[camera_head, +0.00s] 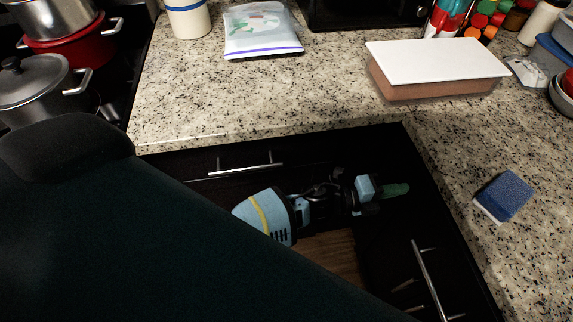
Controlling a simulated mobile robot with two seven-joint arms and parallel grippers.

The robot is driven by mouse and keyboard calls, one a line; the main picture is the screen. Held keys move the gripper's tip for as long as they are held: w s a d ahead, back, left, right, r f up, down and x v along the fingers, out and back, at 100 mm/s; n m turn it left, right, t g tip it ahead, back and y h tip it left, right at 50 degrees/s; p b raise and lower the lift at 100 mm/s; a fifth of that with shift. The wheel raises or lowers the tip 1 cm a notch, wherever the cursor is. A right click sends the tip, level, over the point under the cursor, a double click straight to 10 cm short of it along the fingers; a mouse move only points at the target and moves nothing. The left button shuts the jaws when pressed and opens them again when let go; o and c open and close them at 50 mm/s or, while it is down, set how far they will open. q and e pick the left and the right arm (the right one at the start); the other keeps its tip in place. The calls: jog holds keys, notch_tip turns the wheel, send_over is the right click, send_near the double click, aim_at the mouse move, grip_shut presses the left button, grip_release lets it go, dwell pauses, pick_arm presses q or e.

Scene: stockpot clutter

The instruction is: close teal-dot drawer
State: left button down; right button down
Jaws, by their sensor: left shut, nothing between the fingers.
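No teal dot shows, so I cannot tell which front carries it. A black front with a silver bar handle (247,169) lies below the back counter edge. Another black front with a long silver handle (427,277) lies under the right counter. Whether either stands open is too dark to tell. My left gripper (394,189) is shut and empty, in front of the dark cabinet corner between the two handles, its green tip pointing right. It appears apart from both handles. My left arm hides the lower left. My right gripper is not in view.
Speckled counter (190,100) runs along the back and right. It holds a pink container with a white lid (437,60), a bagged item (262,32) and a blue sponge (506,194). A grey pot (35,90) and a red pot (85,47) stand at left.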

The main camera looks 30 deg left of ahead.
aim_at(412, 186)
pick_arm(q)
jog(key=x, duration=0.3)
jog(key=shift+w+d+f+b, duration=0.1)
jog(key=shift+w+d+b, duration=0.15)
jog(key=shift+d+b, duration=0.1)
jog(key=shift+w+r, duration=0.1)
jog(key=shift+r, duration=0.15)
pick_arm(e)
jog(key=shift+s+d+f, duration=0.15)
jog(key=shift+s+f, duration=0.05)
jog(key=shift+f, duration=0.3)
pick_arm(q)
jog(key=shift+d+r, duration=0.1)
jog(key=shift+r, duration=0.05)
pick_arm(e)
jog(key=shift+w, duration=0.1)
